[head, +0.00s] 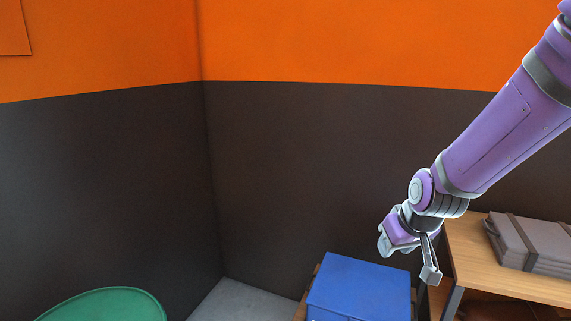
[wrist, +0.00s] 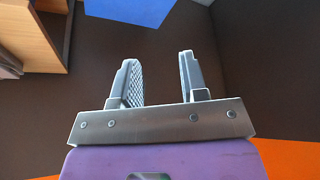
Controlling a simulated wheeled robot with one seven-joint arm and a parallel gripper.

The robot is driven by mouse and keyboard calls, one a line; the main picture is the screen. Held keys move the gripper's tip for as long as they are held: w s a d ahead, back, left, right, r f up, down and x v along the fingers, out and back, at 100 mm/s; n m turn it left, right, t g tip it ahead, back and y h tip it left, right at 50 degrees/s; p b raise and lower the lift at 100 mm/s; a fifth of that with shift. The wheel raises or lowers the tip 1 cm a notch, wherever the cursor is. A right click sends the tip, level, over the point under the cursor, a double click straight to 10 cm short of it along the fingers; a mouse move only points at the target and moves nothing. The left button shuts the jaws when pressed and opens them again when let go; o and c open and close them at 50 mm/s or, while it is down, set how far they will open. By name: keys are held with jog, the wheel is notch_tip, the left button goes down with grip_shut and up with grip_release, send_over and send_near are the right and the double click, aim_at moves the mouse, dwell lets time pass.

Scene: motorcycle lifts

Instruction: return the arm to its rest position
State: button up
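My purple arm reaches in from the upper right of the head view. My gripper (head: 408,262) is at its lower end, in the air above and to the right of a blue box. In the wrist view my gripper (wrist: 160,75) shows two grey fingers standing well apart. Nothing is between the fingers, so it is open and empty. The fingers touch nothing that I can see.
The blue box (head: 360,287) stands below my gripper. A wooden bench (head: 470,258) with a grey case (head: 535,243) on it is at the right. A green round object (head: 105,305) is at the lower left. Orange and dark walls meet in a corner behind.

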jog(key=s+d+r+m, duration=0.1)
jog(key=s+d+r, duration=0.2)
jog(key=s+r, duration=0.6)
jog(key=s+d+r+m+h, duration=0.1)
jog(key=s+d+r, duration=0.3)
jog(key=s+r, duration=0.4)
jog(key=s, duration=0.3)
jog(key=shift+s+r, duration=0.35)
jog(key=shift+s, duration=0.05)
